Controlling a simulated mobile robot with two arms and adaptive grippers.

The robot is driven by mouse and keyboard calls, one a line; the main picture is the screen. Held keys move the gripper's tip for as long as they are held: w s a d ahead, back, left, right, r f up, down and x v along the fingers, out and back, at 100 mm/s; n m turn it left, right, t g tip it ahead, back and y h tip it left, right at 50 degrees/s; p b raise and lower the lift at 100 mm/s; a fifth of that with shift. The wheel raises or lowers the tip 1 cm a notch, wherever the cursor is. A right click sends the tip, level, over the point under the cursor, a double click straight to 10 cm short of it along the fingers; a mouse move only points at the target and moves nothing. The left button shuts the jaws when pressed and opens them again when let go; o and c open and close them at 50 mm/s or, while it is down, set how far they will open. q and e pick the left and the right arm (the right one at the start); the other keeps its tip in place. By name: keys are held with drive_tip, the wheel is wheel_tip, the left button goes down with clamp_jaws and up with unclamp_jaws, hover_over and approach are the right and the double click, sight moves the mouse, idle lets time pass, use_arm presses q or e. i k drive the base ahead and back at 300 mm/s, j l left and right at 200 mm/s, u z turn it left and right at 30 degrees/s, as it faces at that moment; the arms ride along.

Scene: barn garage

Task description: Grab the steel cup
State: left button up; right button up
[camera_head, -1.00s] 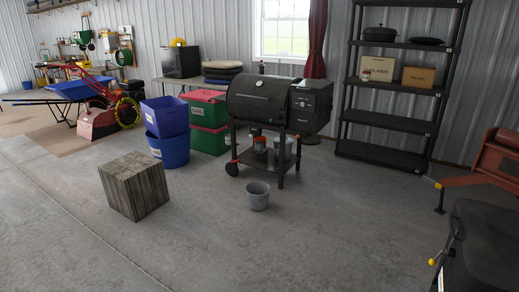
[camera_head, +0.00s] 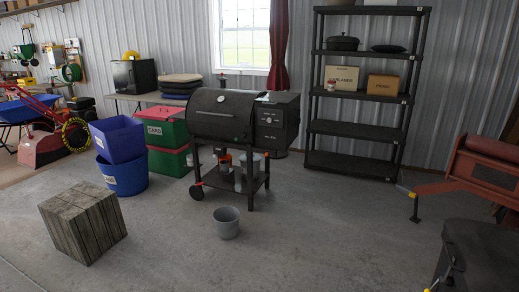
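I cannot make out a thing that is surely a steel cup. A grey, open-topped bucket-shaped container (camera_head: 227,223) stands upright on the concrete floor in front of the grill; whether it is steel, I cannot tell. Some small grey containers (camera_head: 240,178) stand on the grill's lower shelf, partly hidden by its legs. A small red and white can-like item (camera_head: 332,86) is on the black shelving. Neither of my grippers is in view.
A black grill (camera_head: 225,117) stands in the middle. A wooden block (camera_head: 83,223), blue bins (camera_head: 122,175) and red-green boxes (camera_head: 163,130) are left of it. Black shelving (camera_head: 350,128) is at the back right, a red machine (camera_head: 478,178) at the right. The front middle floor is clear.

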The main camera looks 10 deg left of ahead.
sight(224, 167)
drive_tip(key=i+j+u, duration=0.25)
drive_tip(key=i, duration=0.8)
drive_tip(key=i+j+u, duration=0.1)
drive_tip(key=i+u, duration=0.15)
drive_tip(key=i, duration=0.8)
